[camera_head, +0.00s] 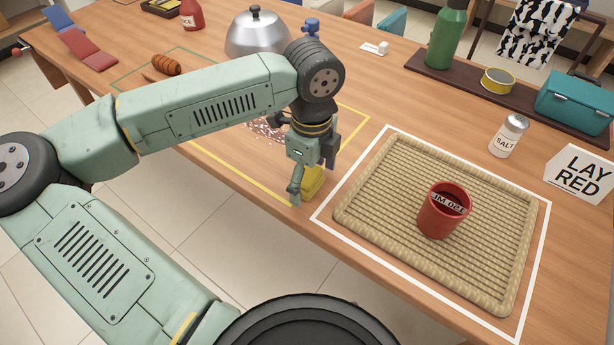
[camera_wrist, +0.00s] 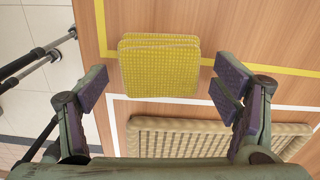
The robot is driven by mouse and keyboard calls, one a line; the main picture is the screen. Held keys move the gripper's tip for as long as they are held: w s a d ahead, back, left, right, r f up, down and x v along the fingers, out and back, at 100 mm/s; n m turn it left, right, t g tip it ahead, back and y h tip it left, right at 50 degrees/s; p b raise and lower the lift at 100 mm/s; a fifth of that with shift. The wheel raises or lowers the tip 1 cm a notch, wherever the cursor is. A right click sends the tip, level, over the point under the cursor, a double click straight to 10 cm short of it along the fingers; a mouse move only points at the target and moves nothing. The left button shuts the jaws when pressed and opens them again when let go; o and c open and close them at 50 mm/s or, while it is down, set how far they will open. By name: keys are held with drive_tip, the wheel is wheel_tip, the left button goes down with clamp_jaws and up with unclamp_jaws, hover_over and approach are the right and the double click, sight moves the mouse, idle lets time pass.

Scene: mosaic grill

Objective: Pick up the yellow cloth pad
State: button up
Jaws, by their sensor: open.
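The yellow cloth pad (camera_wrist: 159,72) lies on the wooden table near its front edge, close to the corner of a yellow outline. It looks like a thick, textured square, perhaps folded or stacked, in the wrist view. In the head view the pad (camera_head: 313,181) is partly hidden behind my gripper (camera_head: 308,178). My gripper is open and points down over the pad. In the wrist view my gripper (camera_wrist: 165,95) has its fingers apart on the left and right sides of the pad, with nothing held. I cannot tell how high the fingertips are above the table.
A woven tray (camera_head: 380,245) holding a red cup (camera_head: 443,212) sits inside a white outline just right of the pad. A salt can (camera_head: 509,135) and a white sign (camera_head: 580,174) stand further right. A metal dome (camera_head: 257,35) is behind my arm.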

drive_tip(key=shift+c, duration=0.3)
drive_tip(key=c, duration=1.1)
drive_tip(key=shift+r, duration=0.15)
wheel_tip(320, 180, up, 28)
drive_tip(key=shift+f+b, duration=0.1)
drive_tip(key=shift+b, duration=1.05)
